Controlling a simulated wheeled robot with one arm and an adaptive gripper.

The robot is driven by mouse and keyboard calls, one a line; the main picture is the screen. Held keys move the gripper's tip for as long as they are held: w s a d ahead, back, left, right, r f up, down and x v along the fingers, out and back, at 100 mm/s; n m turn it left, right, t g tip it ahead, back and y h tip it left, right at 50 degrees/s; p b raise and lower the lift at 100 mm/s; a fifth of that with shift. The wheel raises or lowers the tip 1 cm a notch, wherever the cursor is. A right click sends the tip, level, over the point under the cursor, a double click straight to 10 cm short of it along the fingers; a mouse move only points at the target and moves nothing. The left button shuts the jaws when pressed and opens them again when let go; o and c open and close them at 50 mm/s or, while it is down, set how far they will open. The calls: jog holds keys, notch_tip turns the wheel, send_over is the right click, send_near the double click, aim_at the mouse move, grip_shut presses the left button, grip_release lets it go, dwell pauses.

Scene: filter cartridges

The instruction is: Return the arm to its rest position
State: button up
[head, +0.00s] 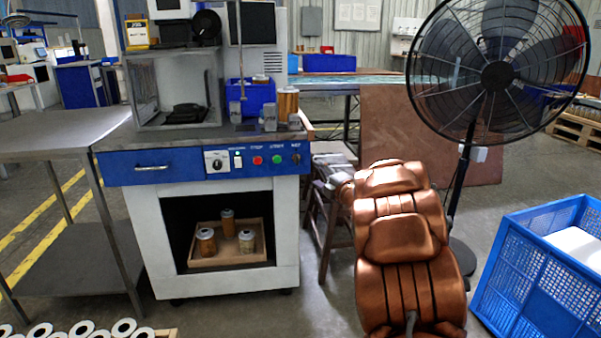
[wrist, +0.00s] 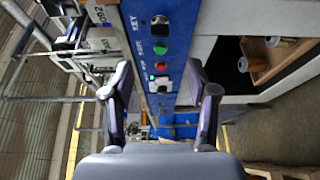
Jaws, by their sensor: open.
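My gripper (wrist: 160,80) shows in the wrist view with its two dark fingers spread wide and nothing between them. Beyond the fingers is the blue control panel (wrist: 165,25) of the workstation, seen turned on its side. In the head view my copper-coloured arm (head: 405,245) stands folded at the lower middle, right of the workstation (head: 135,235). Several filter cartridges are in view: three stand in a wooden tray (head: 230,262) in the lower bay, and a larger one (head: 288,104) stands on the worktop.
A black fan (head: 497,75) stands behind my arm, to the right. A blue crate (head: 540,275) is at the lower right. A wooden stool (head: 325,225) is between workstation and arm. A grey table (head: 60,135) is at left. Several white ring-ended pieces (head: 82,328) lie at bottom left.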

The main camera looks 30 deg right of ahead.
jog(key=s+a+r+m+g+h+p, duration=0.25)
jog(key=s+r+m+p, duration=0.2)
jog(key=r+p, duration=0.3)
jog(key=s+a+r+m+g+h+p, duration=0.2)
jog(key=s+r+m+g+h+p, duration=0.2)
jog(key=r+m+p, duration=0.3)
jog(key=s+a+r+m+g+y+p, duration=0.2)
jog(key=s+a+p, duration=0.5)
jog(key=s, duration=0.6)
jog(key=s+a+r+m+g+y+p, duration=0.2)
jog(key=s+a+r+g+p, duration=0.3)
jog(key=s+a, duration=0.7)
jog(key=s+a+r+m+g+y+p, duration=0.2)
jog(key=s+a+g+p, duration=0.4)
jog(key=s, duration=0.8)
jog(key=a+r+p, duration=0.1)
jog(key=a+p, duration=0.2)
jog(key=a, duration=0.1)
jog(key=shift+s+a+r, duration=0.15)
jog(key=shift+s, duration=0.2)
jog(key=shift+m+y, duration=0.25)
jog(key=shift+c, duration=0.3)
